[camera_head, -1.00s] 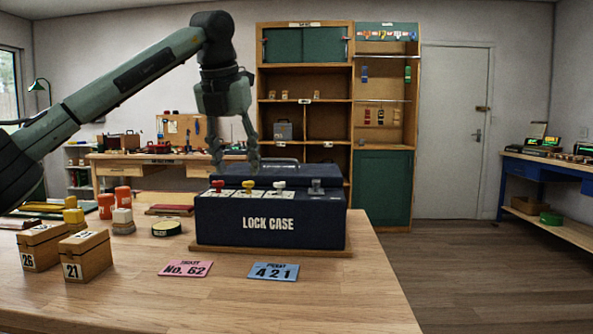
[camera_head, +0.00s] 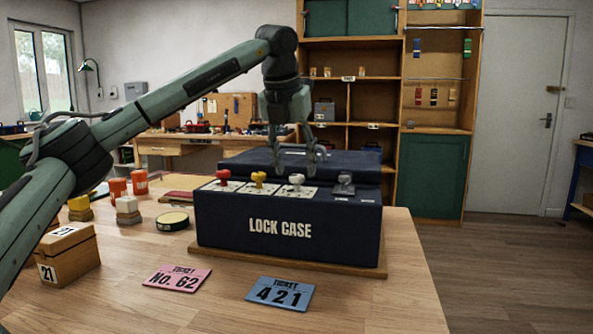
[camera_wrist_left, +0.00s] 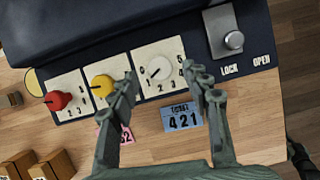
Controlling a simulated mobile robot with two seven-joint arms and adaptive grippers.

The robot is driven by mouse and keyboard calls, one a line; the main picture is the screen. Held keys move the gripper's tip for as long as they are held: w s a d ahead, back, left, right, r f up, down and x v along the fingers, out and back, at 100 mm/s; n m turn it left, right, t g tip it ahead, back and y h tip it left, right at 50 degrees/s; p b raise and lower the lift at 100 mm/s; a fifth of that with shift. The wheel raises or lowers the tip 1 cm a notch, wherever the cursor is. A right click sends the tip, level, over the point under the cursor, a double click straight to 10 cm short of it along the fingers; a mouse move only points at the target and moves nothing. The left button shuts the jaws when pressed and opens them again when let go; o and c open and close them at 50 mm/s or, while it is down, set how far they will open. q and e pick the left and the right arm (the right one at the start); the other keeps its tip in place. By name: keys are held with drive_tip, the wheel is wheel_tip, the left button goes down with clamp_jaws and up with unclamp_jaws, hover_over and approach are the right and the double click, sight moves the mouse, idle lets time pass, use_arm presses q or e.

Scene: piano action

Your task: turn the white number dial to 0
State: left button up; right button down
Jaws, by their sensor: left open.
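The white number dial (camera_head: 296,180) is the third knob along the dark blue lock case (camera_head: 338,228), right of the red dial (camera_head: 223,176) and the yellow dial (camera_head: 259,178). In the left wrist view the white dial (camera_wrist_left: 159,68) sits on a pale plate with numbers around it. Its exact setting is too small to tell. My left gripper (camera_head: 296,168) is open and points down over the white dial. In the wrist view its fingertips (camera_wrist_left: 160,78) stand on either side of the dial, with no clear contact. My right gripper is not in view.
A grey lever knob (camera_head: 344,182) by LOCK and OPEN labels is right of the white dial. A pink ticket (camera_head: 177,278) and a blue ticket (camera_head: 280,293) reading 421 lie before the case. A wooden block (camera_head: 70,255) marked 21 stands left. The table's front right is clear.

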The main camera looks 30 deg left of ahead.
use_arm(q)
drive_tip(key=shift+x, duration=1)
drive_tip(key=shift+c, duration=0.6)
clamp_jaws()
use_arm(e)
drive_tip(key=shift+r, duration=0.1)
use_arm(q)
drive_tip(key=shift+m, duration=0.3)
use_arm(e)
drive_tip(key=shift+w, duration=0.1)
use_arm(q)
drive_tip(key=m+h+p, duration=0.1)
drive_tip(key=m+p, duration=0.1)
drive_tip(key=m+h+p, duration=0.1)
drive_tip(key=m+p, duration=0.2)
drive_tip(key=shift+a+r+m, duration=0.2)
drive_tip(key=shift+a+m, duration=0.05)
drive_tip(key=shift+m, duration=0.05)
drive_tip(key=shift+w+f+m+g+h+p, duration=0.15)
drive_tip(key=shift+m+h+p, duration=0.1)
drive_tip(key=shift+m+p, duration=0.3)
drive_tip(key=shift+s+f+m+g+h+p, duration=0.15)
drive_tip(key=shift+m+h+p, duration=0.1)
drive_tip(key=shift+m+p, duration=0.25)
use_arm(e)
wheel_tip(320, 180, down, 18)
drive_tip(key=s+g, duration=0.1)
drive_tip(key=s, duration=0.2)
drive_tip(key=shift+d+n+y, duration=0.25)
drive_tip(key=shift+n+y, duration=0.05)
